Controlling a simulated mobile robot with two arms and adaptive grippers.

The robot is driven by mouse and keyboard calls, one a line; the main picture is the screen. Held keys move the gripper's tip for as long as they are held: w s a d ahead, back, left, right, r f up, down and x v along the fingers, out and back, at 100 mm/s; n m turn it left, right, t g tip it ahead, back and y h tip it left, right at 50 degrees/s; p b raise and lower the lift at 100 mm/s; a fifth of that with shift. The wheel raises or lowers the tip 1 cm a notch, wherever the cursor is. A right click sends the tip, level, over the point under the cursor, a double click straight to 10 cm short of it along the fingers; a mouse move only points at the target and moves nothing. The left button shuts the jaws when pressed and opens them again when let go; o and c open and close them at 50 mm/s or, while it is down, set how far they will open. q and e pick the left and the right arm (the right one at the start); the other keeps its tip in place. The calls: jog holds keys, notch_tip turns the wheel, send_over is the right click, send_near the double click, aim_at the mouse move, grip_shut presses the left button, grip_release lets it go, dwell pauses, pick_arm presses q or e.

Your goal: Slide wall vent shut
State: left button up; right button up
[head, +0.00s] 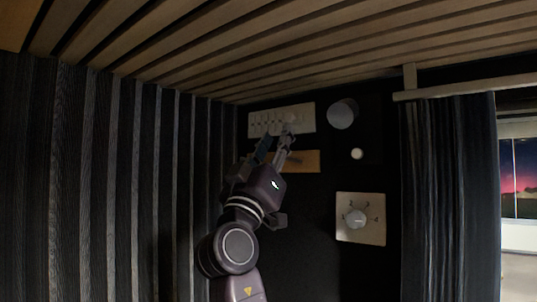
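The wall vent (265,118) is a pale rectangular plate with several short slots on its left part, high on the dark wall. A round pale spot, perhaps its knob, shows on its right part. My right gripper (277,139) reaches up from below, its tips at the vent's lower edge. Its two fingers stand apart with nothing seen between them. One finger overlaps the plate's lower right part in the picture; I cannot tell whether it touches. How far the vent is open is too small to tell. My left gripper is not in view.
A wooden strip (309,161) sits behind my gripper. To the right are a grey round fitting (341,114), a small white button (357,154) and a numbered dial plate (372,231). A slatted ceiling (300,65) is close above. A dark curtain (447,200) hangs at right.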

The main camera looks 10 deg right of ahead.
jog(key=shift+v, duration=2.6)
